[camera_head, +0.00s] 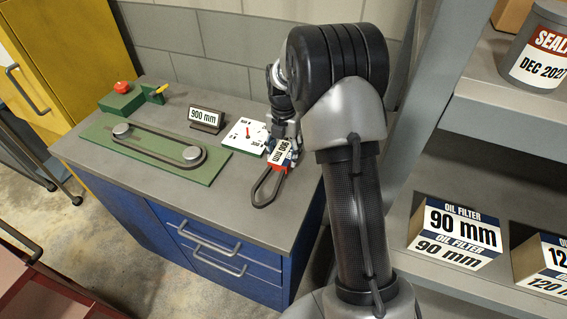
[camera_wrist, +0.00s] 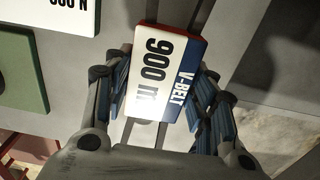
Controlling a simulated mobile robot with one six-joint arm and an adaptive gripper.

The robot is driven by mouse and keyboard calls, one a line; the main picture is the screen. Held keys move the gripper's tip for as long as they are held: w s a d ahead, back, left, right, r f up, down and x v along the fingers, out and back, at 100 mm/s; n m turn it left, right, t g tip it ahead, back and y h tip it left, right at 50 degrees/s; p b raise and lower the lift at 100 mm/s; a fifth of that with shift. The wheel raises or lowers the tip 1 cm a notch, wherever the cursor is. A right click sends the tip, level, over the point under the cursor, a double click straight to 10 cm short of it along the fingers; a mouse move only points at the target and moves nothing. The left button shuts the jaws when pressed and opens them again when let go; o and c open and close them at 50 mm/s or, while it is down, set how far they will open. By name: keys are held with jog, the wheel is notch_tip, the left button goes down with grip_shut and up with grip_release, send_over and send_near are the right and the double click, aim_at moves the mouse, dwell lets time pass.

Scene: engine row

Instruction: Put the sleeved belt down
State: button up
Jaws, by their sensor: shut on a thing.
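The sleeved belt (camera_head: 267,189) is a dark V-belt loop in a white, blue and red card sleeve marked 900 mm. It is at the right end of the grey bench top (camera_head: 228,210). My gripper (camera_head: 287,132) is shut on the sleeve from above. In the wrist view the sleeve (camera_wrist: 160,75) lies between the two fingers of my gripper (camera_wrist: 163,88), its V-BELT label facing the camera. The loop shows below the sleeve in the head view, over the bench top. Whether it touches the bench, I cannot tell.
A green board (camera_head: 205,172) with a belt around two pulleys, a 900 mm sign (camera_head: 206,119), a white dial card (camera_head: 245,135) and a green box with a red knob (camera_head: 122,98) are on the bench. A shelf with oil filter boxes (camera_head: 455,232) stands right. The bench front is clear.

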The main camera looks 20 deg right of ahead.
aim_at(284, 161)
notch_tip(284, 161, down, 4)
jog(key=shift+f+b, duration=0.15)
jog(key=shift+b, duration=0.35)
jog(key=shift+f, duration=0.15)
jog(key=o, duration=1.2)
